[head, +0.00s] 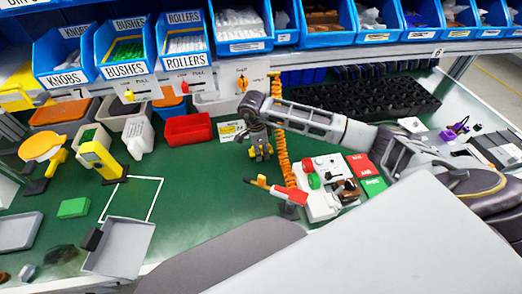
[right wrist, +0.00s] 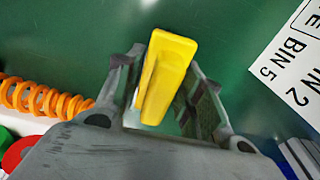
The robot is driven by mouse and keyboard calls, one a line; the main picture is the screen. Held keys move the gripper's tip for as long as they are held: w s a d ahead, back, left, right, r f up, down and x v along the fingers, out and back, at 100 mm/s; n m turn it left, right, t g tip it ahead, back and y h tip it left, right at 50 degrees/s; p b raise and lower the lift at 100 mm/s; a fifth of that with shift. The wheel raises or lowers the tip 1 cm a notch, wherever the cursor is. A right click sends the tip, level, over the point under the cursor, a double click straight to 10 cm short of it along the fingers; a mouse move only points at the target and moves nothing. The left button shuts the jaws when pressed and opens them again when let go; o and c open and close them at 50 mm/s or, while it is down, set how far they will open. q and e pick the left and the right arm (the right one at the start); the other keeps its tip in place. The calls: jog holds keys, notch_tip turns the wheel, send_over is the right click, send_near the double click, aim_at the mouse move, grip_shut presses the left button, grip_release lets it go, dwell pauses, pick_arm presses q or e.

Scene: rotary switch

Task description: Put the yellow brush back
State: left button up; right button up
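My right gripper (head: 260,152) is over the green table, left of the orange coiled hose. The yellow brush (right wrist: 168,70) lies between its two fingers (right wrist: 165,95) in the right wrist view, with the fingers against its sides. Only its smooth yellow body shows there; any bristles are hidden. In the head view only small yellow parts of the brush (head: 268,149) show around the dark fingers. I cannot tell whether the brush touches the table. My left gripper is out of view.
An orange coiled hose (head: 281,140) hangs right beside the gripper. Blue labelled bins (head: 125,52) line the back.

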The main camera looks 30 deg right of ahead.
jog(key=shift+o, duration=1)
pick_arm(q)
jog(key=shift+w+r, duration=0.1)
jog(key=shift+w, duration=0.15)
pick_arm(e)
jog(key=shift+r, duration=0.1)
jog(key=shift+r, duration=0.3)
jog(key=r, duration=0.6)
jog(key=a+r, duration=0.1)
jog(key=r, duration=0.2)
jog(key=shift+w+a+r, duration=0.1)
jog(key=shift+w+r, duration=0.05)
jog(key=shift+r, duration=0.25)
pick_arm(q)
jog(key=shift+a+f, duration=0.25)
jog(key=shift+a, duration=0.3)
pick_arm(e)
jog(key=shift+a+r, duration=0.15)
jog(key=shift+r, duration=0.7)
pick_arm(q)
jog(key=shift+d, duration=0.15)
